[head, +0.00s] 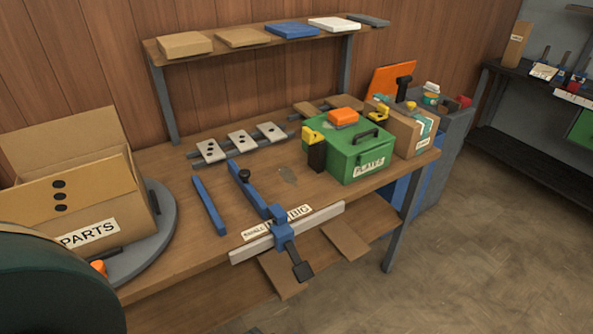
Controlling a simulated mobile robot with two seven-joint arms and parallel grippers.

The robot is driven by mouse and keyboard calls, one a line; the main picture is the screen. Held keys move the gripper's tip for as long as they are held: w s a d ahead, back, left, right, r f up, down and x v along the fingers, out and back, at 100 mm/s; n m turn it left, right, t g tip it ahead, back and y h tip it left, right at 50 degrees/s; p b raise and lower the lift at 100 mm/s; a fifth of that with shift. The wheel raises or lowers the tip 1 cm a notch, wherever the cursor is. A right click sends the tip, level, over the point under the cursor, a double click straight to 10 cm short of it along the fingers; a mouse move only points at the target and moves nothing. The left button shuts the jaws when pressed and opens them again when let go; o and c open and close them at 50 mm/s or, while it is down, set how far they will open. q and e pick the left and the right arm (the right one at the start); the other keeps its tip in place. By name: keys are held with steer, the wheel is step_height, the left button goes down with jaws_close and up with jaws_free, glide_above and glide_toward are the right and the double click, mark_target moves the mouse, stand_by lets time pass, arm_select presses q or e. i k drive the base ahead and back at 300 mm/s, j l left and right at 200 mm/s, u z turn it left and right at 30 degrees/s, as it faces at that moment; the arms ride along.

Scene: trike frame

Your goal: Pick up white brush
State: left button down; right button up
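I cannot make out a white brush for certain in the head view. A small white-topped item (432,87) sits on the grey bin at the right end of the workbench, too small to identify. Several small tools, some with white parts (543,71), are on the dark shelf at the far right, also too small to tell apart. Neither of my grippers is in view.
The wooden workbench (175,160) carries a cardboard PARTS box (125,205) on a grey disc, a green box (365,150), blue bars (209,205) and a clamped rail (325,217). A raised shelf (225,45) holds flat boxes. Floor (480,240) at right is clear.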

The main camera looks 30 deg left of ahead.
mark_target(429, 86)
steer(key=i+l+z, duration=0.35)
steer(key=i, duration=0.2)
steer(key=i+l+z, duration=0.2)
steer(key=i+z, duration=0.15)
steer(key=i, duration=0.25)
steer(key=i+z, duration=0.4)
steer(key=i, duration=0.2)
steer(key=i+u, duration=0.1)
steer(key=i, duration=0.7)
steer(key=i+l+u, duration=0.1)
steer(key=i, duration=0.7)
steer(key=i+u, duration=0.35)
steer(key=i, duration=0.4)
steer(key=i+l+u, duration=0.2)
steer(key=i+u, duration=0.15)
steer(key=i, duration=0.4)
steer(key=i+u, duration=0.4)
steer(key=i+l+u, duration=0.1)
steer(key=i+u, duration=0.3)
steer(key=i+l+u, duration=0.15)
steer(key=i+u, duration=0.25)
steer(key=i+l+u, duration=0.15)
steer(key=u, duration=0.2)
steer(key=i+l+u, duration=0.55)
steer(key=u, duration=0.15)
steer(key=i, duration=0.05)
